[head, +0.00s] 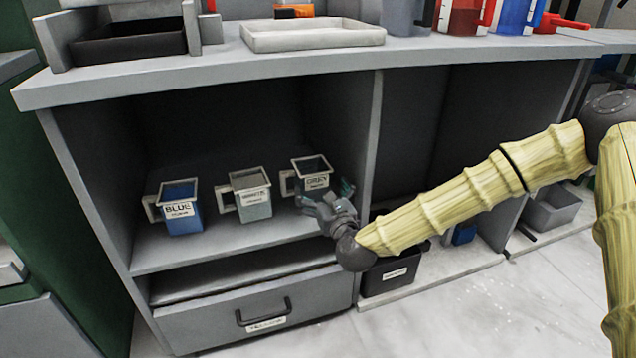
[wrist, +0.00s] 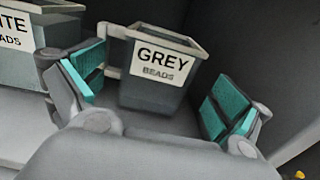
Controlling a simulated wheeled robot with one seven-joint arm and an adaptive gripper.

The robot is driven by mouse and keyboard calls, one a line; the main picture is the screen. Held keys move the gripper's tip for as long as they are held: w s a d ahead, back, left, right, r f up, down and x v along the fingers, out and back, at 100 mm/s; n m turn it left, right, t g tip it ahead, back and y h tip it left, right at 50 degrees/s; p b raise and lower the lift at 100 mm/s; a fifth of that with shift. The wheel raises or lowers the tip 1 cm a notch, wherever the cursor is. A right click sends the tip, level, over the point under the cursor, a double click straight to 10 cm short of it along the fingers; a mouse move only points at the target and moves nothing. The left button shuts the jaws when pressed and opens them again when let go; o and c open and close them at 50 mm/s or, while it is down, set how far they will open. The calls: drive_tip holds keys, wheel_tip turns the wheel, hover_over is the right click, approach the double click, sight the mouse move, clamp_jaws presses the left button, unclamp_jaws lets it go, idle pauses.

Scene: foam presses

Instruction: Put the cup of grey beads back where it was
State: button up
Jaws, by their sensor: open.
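The cup of grey beads (head: 311,172) stands upright on the shelf inside the open cabinet, at the right end of a row of cups. Its white label reads GREY BEADS, and its handle points left. My gripper (head: 328,204) is in front of this cup, low and slightly to its right. In the wrist view the grey cup (wrist: 158,92) is beyond and between the spread teal finger pads of my gripper (wrist: 155,98). The fingers are open and hold nothing. The beads inside the cup are not clearly visible.
A white-labelled cup (head: 250,194) and a blue cup (head: 181,208) stand left of it on the same shelf (head: 190,251). The cabinet's divider wall (head: 368,140) is close on the right. A drawer (head: 255,310) is below. The counter (head: 200,72) above holds trays and jugs.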

drive_tip(key=p+v, duration=0.3)
drive_tip(key=v, duration=0.6)
drive_tip(key=s+f+n+g, duration=0.5)
drive_tip(key=s+f+n, duration=0.35)
drive_tip(key=f, duration=0.45)
drive_tip(key=s+f+n+g, duration=0.4)
drive_tip(key=s+f+n, duration=0.5)
drive_tip(key=f, duration=0.4)
drive_tip(key=s+d+f+n+g+h, duration=0.2)
drive_tip(key=s+d+f+n+g, duration=0.2)
drive_tip(key=s+d+n, duration=0.3)
drive_tip(key=s+d+f+n+g+h, duration=0.3)
drive_tip(key=s+d+f+n, duration=0.3)
drive_tip(key=s+d, duration=0.5)
drive_tip(key=s+n+g, duration=0.1)
drive_tip(key=s, duration=0.3)
drive_tip(key=shift+s+f+h, duration=0.3)
drive_tip(key=shift+s, duration=0.05)
drive_tip(key=shift+s+d, duration=0.1)
drive_tip(key=shift+d, duration=0.05)
